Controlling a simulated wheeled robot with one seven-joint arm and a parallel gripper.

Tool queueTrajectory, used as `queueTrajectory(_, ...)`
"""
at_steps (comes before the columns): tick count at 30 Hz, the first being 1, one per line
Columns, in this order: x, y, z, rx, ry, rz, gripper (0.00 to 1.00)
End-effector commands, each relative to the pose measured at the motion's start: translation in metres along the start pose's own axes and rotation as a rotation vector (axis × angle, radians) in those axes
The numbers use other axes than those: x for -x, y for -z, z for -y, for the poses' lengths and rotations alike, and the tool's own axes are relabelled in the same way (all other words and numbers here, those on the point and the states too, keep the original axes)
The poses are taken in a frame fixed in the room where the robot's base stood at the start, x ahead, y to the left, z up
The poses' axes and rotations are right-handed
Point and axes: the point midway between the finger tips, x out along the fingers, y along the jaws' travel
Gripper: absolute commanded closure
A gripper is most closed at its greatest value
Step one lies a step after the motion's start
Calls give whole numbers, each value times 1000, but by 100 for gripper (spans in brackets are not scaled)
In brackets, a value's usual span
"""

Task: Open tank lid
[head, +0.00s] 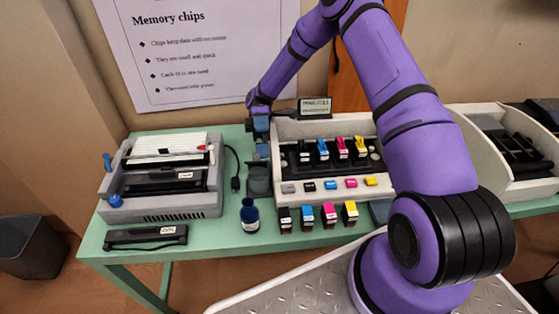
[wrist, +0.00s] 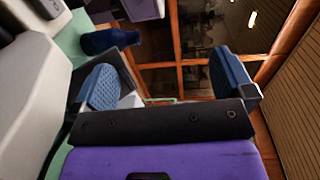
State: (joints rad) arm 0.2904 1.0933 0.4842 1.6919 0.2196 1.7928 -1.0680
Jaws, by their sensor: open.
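My gripper (head: 261,138) is at the left end of the white printer (head: 285,130), with its two blue fingers apart. In the wrist view my gripper (wrist: 166,82) is open, with nothing held between the pads. A dark grey tank part (head: 258,180), apparently the lid, sits at the printer's left side, just in front of my fingers. In the wrist view a dark flat panel (wrist: 122,66), likely the same lid, shows behind the left finger. I cannot tell whether they touch, or how far the lid is raised. A dark blue bottle (head: 250,216) stands in front of the tank.
Coloured cartridges (head: 328,214) stand along the green table's (head: 92,240) front edge. A grey device (head: 160,180) and a black cartridge (head: 146,237) are at left. A black cable (head: 236,170) lies beside the tank. A small display (head: 314,107) stands behind the printer.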

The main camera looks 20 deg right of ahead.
Motion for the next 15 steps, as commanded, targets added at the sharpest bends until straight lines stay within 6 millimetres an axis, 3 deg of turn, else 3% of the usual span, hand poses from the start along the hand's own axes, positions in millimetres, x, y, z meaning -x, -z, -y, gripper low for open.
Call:
queueTrajectory(1, -12, -7, 8, -3, 23, 13, 19)
queueTrajectory(9, -64, -25, 18, -4, 25, 10, 18)
queueTrajectory(15, -93, -36, 22, -9, 26, 6, 18)
